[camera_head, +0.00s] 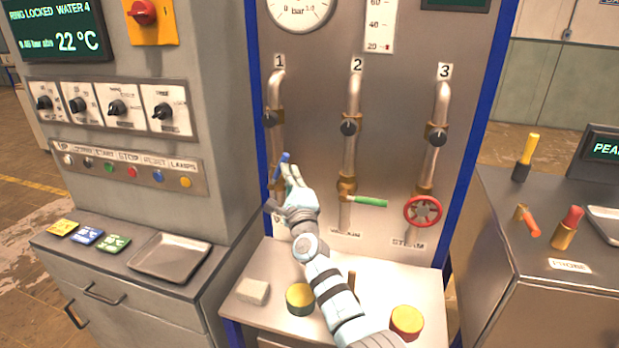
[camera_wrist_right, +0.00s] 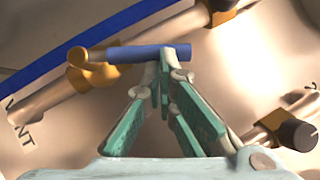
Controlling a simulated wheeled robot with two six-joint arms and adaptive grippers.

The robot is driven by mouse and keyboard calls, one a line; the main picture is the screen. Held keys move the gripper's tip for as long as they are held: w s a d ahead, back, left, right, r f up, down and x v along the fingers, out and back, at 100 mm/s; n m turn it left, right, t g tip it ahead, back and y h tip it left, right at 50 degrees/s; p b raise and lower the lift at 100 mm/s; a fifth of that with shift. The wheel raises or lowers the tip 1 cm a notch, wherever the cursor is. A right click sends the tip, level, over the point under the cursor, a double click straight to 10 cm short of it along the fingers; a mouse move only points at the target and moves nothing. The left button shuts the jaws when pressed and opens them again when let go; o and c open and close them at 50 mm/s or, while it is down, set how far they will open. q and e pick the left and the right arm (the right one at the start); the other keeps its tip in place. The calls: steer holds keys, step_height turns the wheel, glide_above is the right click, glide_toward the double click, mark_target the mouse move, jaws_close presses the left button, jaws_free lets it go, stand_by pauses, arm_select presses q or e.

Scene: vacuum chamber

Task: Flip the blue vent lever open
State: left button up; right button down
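The blue vent lever (camera_head: 284,158) is on the leftmost pipe, under the number 1. In the head view it slants up and slightly right, and its lower part is hidden by my gripper. In the right wrist view the lever (camera_wrist_right: 135,54) runs from its brass valve (camera_wrist_right: 90,68) across my fingertips, at an angle to the pipe. My right gripper (camera_head: 290,174) is at the lever. Its fingers (camera_wrist_right: 164,68) are drawn together at the tips, with the lever lying across them rather than visibly clamped between them. Contact is likely but not certain. My left gripper is not in view.
The middle pipe has a green lever (camera_head: 370,202); the right pipe has a red handwheel (camera_head: 422,211). Dark knobs (camera_head: 349,128) sit higher on the pipes. Below, the shelf (camera_head: 385,285) holds a pale block (camera_head: 253,291) and yellow-topped round items (camera_head: 300,298).

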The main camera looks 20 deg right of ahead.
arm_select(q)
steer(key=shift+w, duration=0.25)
arm_select(e)
steer(key=shift+w+a+r, duration=0.45)
steer(key=shift+w+r, duration=0.05)
steer(key=shift+r, duration=0.05)
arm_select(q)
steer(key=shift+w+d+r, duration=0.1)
arm_select(e)
steer(key=shift+w+a+r, duration=0.25)
steer(key=shift+a, duration=0.05)
stand_by(0.6)
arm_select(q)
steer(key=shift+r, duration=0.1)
